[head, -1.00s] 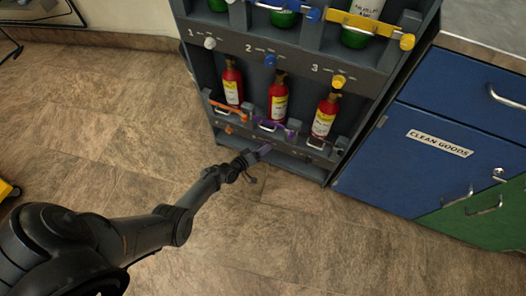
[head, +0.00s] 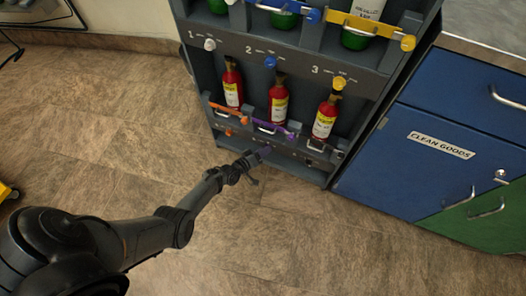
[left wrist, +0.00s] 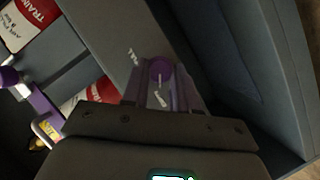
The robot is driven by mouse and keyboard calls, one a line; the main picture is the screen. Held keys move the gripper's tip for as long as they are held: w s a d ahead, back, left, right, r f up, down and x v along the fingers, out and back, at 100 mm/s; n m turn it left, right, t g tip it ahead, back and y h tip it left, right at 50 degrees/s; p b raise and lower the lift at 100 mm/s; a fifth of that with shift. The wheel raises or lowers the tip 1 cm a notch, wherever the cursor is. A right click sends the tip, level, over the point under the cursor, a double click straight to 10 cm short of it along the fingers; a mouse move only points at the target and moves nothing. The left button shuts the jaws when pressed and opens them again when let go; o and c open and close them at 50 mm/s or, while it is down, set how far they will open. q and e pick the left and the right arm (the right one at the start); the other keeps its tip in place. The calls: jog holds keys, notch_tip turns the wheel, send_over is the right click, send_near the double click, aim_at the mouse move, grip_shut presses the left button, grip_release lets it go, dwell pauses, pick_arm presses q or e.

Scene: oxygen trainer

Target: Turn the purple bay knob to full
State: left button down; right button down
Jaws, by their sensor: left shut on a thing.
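The purple bay knob (left wrist: 161,71) shows in the left wrist view, between the fingers of my left gripper (left wrist: 161,92). The fingers are shut on it, one on each side. A pale mark shows just below the knob, between the fingers. In the head view my left gripper (head: 262,153) reaches the lower front panel of the rack, below the purple bar (head: 273,128) of the middle bay. The knob is hidden there behind the gripper. The purple bar also shows at the left of the left wrist view (left wrist: 44,112). My right gripper is not in view.
Red bottles (head: 278,104) stand in the rack's lower row. An orange knob (head: 229,132) and a dark knob (head: 309,162) flank the gripper on the panel. A blue and green cabinet (head: 400,150) stands at right.

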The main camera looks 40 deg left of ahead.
pick_arm(q)
jog(key=m+g+y, duration=0.1)
jog(key=m+y, duration=0.2)
jog(key=m, duration=0.2)
jog(key=d+m+g+y, duration=0.1)
jog(key=m+y, duration=0.3)
jog(key=m, duration=0.1)
jog(key=m+y, duration=0.4)
jog(key=m, duration=0.1)
jog(key=shift+w+d+f+m+g, duration=0.2)
jog(key=shift+d+m+g, duration=0.1)
jog(key=shift+m+g, duration=0.1)
dwell(0.8)
dwell(0.5)
